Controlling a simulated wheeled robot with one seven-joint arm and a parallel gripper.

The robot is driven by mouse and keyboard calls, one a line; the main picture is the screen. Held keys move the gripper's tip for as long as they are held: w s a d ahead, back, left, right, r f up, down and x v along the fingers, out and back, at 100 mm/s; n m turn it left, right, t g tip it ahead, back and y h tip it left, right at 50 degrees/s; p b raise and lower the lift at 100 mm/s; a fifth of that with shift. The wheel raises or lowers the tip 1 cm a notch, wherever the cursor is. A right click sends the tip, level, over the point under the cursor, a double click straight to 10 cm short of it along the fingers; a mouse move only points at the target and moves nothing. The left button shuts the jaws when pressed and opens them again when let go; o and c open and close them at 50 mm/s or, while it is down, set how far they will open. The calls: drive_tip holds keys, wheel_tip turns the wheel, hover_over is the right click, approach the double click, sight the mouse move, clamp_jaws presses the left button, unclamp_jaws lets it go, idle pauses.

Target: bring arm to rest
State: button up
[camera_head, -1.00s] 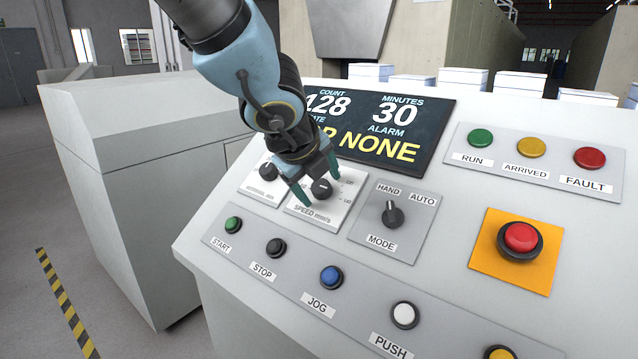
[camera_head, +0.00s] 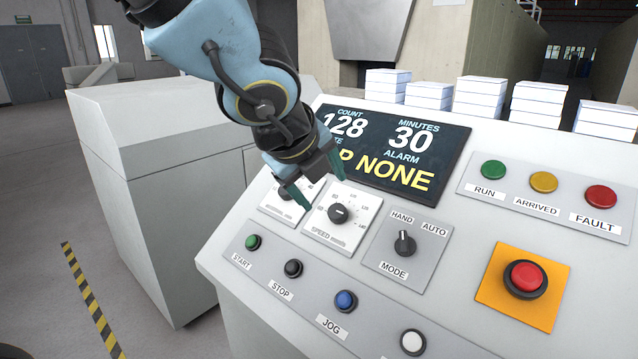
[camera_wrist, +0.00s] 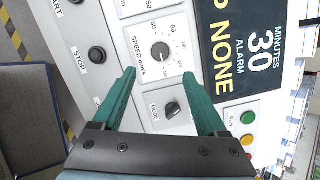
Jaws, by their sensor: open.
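My gripper (camera_head: 317,178) is open and empty above the sloped control panel (camera_head: 215,262), just up and left of the speed knob (camera_head: 338,213). Its two teal fingers also show apart in the wrist view (camera_wrist: 160,85). The speed knob is black on a white dial plate, and in the wrist view the knob (camera_wrist: 160,51) lies beyond the fingertips, clear of them. A second dial to its left is partly hidden by a finger. The black mode knob (camera_head: 404,243) stands to the right, between the labels HAND and AUTO.
Start, stop and jog buttons (camera_head: 346,301) line the lower edge. A red button (camera_head: 525,277) sits on an orange plate. White stacks (camera_head: 480,97) stand behind. A grey cabinet (camera_head: 150,200) is at left.

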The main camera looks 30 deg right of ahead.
drive_tip(key=w+a+f+n+y, duration=0.3)
drive_tip(key=w+a+f+n, duration=0.1)
drive_tip(key=w+a+n, duration=0.4)
drive_tip(key=w+a+f+n+y, duration=0.25)
drive_tip(key=w+a+n, duration=0.35)
drive_tip(key=a+n, duration=0.35)
drive_tip(key=a+f+n+g, duration=0.1)
drive_tip(key=a+f+n, duration=0.2)
drive_tip(key=a+n, duration=0.5)
drive_tip(key=a+f+n+g+y, duration=0.1)
drive_tip(key=a+f+n, duration=0.1)
drive_tip(key=a+n, duration=0.7)
drive_tip(key=shift+s+a+f+n+g, duration=0.2)
drive_tip(key=shift+s+f+n+g, duration=0.1)
drive_tip(key=shift+s+f+n, duration=0.1)
